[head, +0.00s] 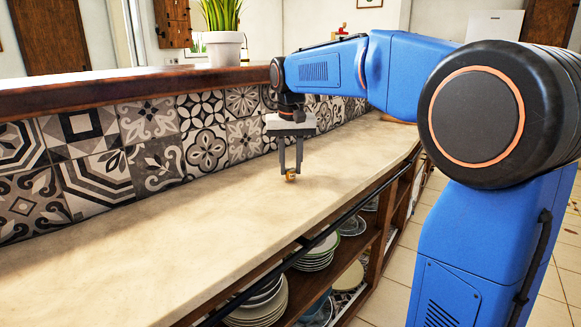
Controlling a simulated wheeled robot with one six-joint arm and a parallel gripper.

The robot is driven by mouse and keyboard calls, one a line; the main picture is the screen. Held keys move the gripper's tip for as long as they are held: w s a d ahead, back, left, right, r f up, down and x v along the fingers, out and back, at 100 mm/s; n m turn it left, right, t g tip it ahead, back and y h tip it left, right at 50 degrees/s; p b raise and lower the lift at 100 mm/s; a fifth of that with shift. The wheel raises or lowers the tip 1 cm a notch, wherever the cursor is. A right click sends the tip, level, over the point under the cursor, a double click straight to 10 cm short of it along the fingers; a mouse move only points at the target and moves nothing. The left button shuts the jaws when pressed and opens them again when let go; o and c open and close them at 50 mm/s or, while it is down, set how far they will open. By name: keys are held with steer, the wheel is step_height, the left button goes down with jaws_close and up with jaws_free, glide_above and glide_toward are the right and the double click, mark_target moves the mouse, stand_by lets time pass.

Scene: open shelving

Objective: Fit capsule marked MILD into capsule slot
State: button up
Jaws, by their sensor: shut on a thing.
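My gripper (289,170) hangs from the blue arm with its two grey fingers pointing down, low over the pale stone counter (170,225). It is shut on a small gold-coloured capsule (291,176) at the fingertips. The capsule is too small to read any mark on it. I cannot tell whether it touches the counter or hangs just above it. No capsule slot or coffee machine shows in this view.
A patterned tile wall (150,140) runs behind the counter, topped by a dark wooden ledge (120,90) with a potted plant (224,50). Shelves below hold stacked plates (262,305). The counter left of my gripper is clear.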

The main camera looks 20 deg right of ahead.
steer(key=shift+f, duration=0.35)
steer(key=shift+f, duration=0.1)
steer(key=o, duration=1.1)
step_height(320, 180, up, 12)
steer(key=s, duration=0.1)
steer(key=shift+s+a, duration=0.2)
steer(key=shift+a, duration=0.05)
